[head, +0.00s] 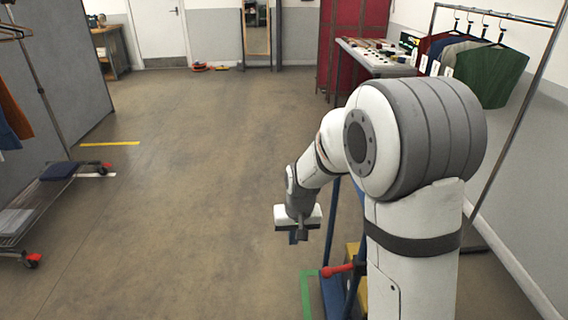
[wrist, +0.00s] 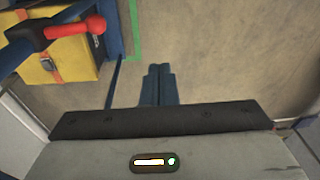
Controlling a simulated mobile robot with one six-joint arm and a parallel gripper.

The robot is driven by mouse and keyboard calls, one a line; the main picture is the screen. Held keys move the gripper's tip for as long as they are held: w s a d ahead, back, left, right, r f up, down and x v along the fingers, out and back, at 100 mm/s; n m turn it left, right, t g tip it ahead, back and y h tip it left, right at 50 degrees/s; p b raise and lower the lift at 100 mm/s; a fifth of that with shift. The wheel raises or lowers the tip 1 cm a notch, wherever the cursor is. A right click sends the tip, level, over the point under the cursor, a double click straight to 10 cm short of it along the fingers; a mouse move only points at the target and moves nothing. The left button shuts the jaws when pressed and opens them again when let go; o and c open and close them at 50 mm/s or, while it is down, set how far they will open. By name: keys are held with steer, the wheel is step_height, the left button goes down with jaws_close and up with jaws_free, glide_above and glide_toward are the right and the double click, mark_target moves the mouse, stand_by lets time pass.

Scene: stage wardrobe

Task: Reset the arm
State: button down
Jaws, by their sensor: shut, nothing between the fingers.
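My gripper (head: 298,237) hangs at the end of my bent arm, near the middle of the head view, pointing down above the bare floor. In the wrist view its two dark blue fingers (wrist: 159,86) lie side by side, shut with nothing between them. Below the fingers in the wrist view is the grey gripper body with a small lit display. My arm hides part of the right side of the room in the head view.
A blue frame with a red handle (head: 337,270) stands close to my arm; a yellow case (wrist: 62,62) is beside it. A garment rail (head: 497,14) and a laden table (head: 380,68) are at right. A wheeled rack (head: 42,205) stands left. The middle floor (head: 190,180) is clear.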

steer(key=s+d+r+p, duration=0.4)
steer(key=s+r, duration=0.6)
steer(key=s+d+r+t+p, duration=0.1)
steer(key=s+d+r+p, duration=0.3)
steer(key=s+r, duration=0.6)
steer(key=shift+s+d+r+m+h, duration=0.4)
steer(key=shift+d+r, duration=0.1)
steer(key=shift+d, duration=0.25)
